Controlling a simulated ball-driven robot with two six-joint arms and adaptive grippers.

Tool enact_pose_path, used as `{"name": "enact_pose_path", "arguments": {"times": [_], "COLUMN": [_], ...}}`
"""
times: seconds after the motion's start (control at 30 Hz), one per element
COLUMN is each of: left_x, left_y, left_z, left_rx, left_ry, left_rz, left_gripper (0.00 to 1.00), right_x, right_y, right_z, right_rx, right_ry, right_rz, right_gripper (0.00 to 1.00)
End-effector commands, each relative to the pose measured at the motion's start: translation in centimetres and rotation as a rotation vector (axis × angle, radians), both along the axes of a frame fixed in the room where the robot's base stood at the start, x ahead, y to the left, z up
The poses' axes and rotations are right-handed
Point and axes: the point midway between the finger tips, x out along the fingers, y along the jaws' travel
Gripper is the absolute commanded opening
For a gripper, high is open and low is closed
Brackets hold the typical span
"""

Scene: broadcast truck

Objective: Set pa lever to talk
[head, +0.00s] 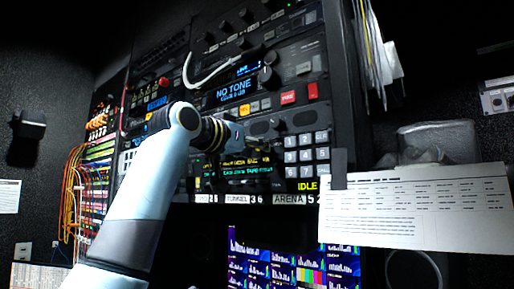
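My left arm reaches up from the lower left to the equipment rack (345,100). My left gripper (236,136) is at the rack's front, left of the number keypad (306,147) and below the "NO TONE" display (236,90). Its dark fingers are small and foreshortened against the panel, so I cannot tell whether they are open or shut, or whether they touch anything. I cannot make out the PA lever for certain; the wrist and gripper hide part of the panel. My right gripper is out of view.
A printed sheet (420,205) hangs at the right, below a clear plastic-like bundle (438,140). Coloured cables (72,190) hang at the left. A white cable (205,78) loops across the upper rack. A monitor wall (295,268) glows below.

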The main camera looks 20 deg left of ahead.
Motion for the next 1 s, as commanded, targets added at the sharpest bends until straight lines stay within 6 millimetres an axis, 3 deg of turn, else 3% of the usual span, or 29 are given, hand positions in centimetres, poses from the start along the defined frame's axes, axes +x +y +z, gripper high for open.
{"name": "enact_pose_path", "arguments": {"times": [0.17, 0.5, 0.87, 0.9, 1.0], "left_x": [0.0, 0.1, 0.2, 0.1, 0.1], "left_y": [0.0, 0.0, 0.0, 0.0, 0.0], "left_z": [-0.1, -1.1, -0.7, -0.7, -0.7], "left_rx": [-0.001, -0.059, -0.067, -0.067, -0.067], "left_ry": [-0.004, -0.167, -0.186, -0.186, -0.186], "left_rz": [0.001, 0.0, 0.0, 0.0, 0.0], "left_gripper": [0.0, 0.0, 0.0, 0.2, 0.24], "right_x": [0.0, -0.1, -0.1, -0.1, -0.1], "right_y": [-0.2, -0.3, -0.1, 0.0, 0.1], "right_z": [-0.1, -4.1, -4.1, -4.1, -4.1], "right_rx": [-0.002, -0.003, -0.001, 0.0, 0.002], "right_ry": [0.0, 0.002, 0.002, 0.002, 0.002], "right_rz": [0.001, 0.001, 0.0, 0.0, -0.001], "right_gripper": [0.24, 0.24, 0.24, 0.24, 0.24]}}
